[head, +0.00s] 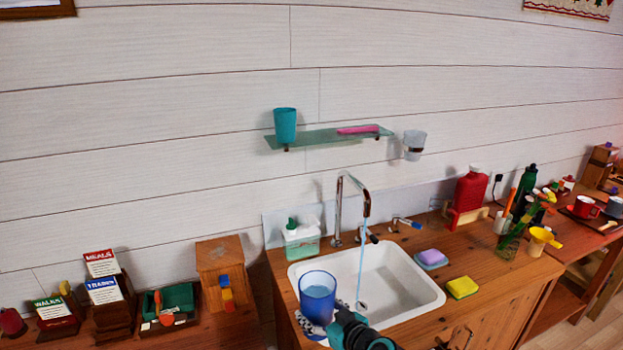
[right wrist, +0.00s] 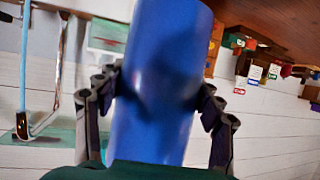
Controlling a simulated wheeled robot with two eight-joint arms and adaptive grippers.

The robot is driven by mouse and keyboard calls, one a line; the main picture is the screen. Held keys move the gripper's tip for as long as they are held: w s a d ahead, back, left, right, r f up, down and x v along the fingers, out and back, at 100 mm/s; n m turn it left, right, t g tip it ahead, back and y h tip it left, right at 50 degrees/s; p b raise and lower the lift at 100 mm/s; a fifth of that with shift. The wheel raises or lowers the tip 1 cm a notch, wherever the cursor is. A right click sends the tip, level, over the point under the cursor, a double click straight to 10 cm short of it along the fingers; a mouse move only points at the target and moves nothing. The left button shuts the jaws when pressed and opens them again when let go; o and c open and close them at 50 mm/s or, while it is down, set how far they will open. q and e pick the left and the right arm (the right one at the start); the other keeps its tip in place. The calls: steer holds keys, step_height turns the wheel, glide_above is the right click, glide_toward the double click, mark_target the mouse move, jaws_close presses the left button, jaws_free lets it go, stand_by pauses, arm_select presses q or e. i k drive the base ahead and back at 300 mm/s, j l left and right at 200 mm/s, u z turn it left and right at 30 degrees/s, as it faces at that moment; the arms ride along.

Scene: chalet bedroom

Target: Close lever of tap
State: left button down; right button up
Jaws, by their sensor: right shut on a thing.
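A chrome tap (head: 340,205) with a bent spout stands behind the white sink (head: 408,290). A thin stream of water (head: 361,265) runs from the spout into the basin. A small lever with a dark end (head: 371,237) is at the tap's base, and a second blue-tipped handle (head: 407,222) is to its right. My right gripper (head: 318,328) is shut around a translucent blue cup (head: 317,297) over the sink's front left edge, left of the stream. The right wrist view shows the cup (right wrist: 165,60) between both fingers. My left gripper is not in view.
A soap dispenser (head: 301,238) stands left of the tap. Sponges (head: 432,259) and a red bottle (head: 470,190) are to the right. A glass shelf (head: 325,137) holds a teal cup (head: 285,124) above. The air over the basin's right half is clear.

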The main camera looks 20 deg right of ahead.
mark_target(396, 219)
steer(key=i+l+z, duration=0.1)
steer(key=l, duration=0.3)
steer(key=i+l+z, duration=0.1)
steer(key=l, duration=0.3)
steer(key=i+l+z, duration=0.1)
steer(key=l, duration=0.25)
steer(key=i+l, duration=0.05)
